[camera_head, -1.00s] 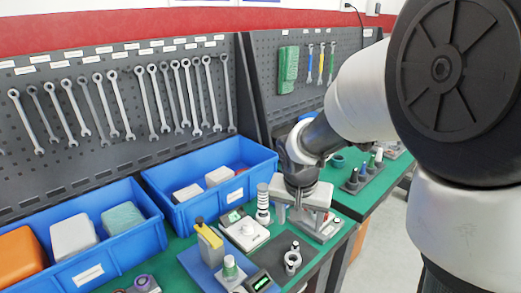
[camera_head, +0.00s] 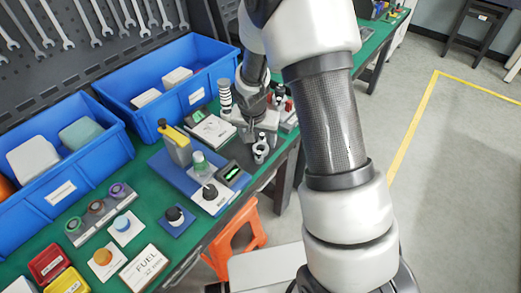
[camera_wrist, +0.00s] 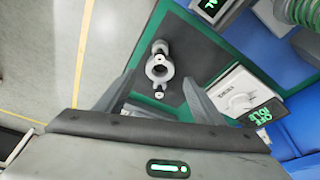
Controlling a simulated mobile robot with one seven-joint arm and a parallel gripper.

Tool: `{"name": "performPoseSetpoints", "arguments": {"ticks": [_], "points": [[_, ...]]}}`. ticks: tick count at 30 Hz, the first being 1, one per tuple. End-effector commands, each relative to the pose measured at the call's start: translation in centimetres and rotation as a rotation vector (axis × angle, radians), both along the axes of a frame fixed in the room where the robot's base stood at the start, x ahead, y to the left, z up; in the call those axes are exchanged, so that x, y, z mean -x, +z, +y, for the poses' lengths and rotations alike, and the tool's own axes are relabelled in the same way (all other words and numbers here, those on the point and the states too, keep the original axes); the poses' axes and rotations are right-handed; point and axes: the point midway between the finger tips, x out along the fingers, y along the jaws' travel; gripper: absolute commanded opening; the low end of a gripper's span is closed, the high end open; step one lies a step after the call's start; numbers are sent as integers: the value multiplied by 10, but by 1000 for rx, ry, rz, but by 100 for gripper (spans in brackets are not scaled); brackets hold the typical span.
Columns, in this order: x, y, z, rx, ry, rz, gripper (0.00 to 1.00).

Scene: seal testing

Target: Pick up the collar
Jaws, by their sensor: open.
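The collar, a grey metal ring with a small knob on either side, lies on a dark pad at the green bench's edge. It shows in the wrist view (camera_wrist: 157,69) and in the head view (camera_head: 261,152). My gripper (camera_wrist: 158,77) is open, its two dark fingers spread on either side of the collar in the wrist view, with nothing held between them. In the head view my gripper (camera_head: 259,137) is just above and behind the collar. I cannot tell the exact height gap.
A blue board (camera_head: 177,173) with a yellow-topped device and a small green-lit display (camera_head: 231,173) lies left of the collar. A white dial device (camera_wrist: 238,92) is close to the right finger. Blue bins (camera_head: 200,55) stand behind. Open floor lies beyond the bench edge.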

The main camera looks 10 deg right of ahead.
Motion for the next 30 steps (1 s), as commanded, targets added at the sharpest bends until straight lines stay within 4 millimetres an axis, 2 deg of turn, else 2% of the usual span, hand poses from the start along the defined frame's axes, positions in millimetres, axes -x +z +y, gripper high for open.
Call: {"name": "performPoseSetpoints", "arguments": {"ticks": [5,13,22,23,30], "points": [[-3,-12,-2,1,-1,2,62],[-14,-48,-7,1,1,1,62],[-16,-53,-8,0,0,-1,62],[-16,-53,-8,0,0,-1,59],[-16,-53,-8,0,0,-1,18]]}}
